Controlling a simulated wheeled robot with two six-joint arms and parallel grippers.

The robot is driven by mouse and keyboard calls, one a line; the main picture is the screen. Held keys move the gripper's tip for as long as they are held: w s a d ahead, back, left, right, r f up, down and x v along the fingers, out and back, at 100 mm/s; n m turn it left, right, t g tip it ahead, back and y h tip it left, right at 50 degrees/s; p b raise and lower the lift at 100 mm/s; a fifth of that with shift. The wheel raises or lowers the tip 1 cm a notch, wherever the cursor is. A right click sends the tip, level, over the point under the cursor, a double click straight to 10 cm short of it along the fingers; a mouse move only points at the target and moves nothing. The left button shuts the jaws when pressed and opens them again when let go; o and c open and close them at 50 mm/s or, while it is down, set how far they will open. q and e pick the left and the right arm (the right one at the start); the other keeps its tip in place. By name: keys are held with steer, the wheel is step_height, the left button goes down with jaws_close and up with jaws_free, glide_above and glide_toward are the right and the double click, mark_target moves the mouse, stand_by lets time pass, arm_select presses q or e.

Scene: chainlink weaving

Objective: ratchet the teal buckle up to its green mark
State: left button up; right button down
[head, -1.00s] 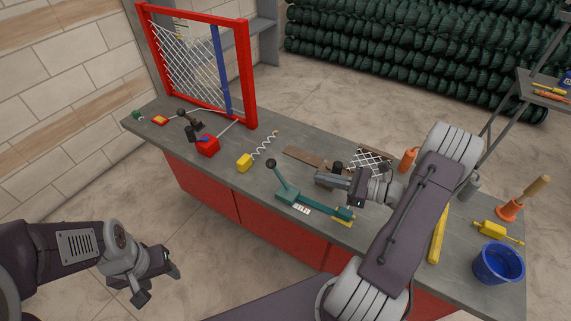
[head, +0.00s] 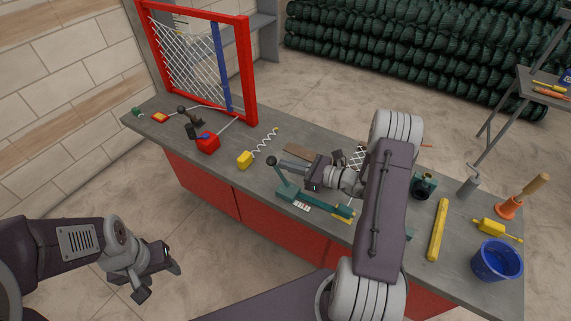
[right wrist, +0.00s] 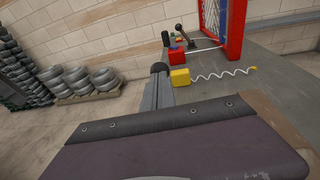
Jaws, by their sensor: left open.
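The teal buckle (head: 317,205) lies along the front of the grey bench, with a teal lever (head: 281,178) rising at its left end to a black knob (head: 271,161). A small white scale plate (head: 302,206) sits at its front; a green mark on it is too small to make out. My right gripper (head: 284,165) is level with the knob, its fingers pointing left at it. In the right wrist view the knob (right wrist: 158,68) shows at the finger ends; contact and finger gap are unclear. My left gripper (head: 158,282) is open and empty in front of the bench.
A yellow block with a white coil (head: 245,160) and a red block (head: 208,142) lie left of the lever. A red frame with mesh (head: 245,75) stands at the back left. A yellow bar (head: 438,230) and a blue bucket (head: 497,262) are to the right.

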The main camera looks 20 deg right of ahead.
steer(key=shift+w+a, duration=0.25)
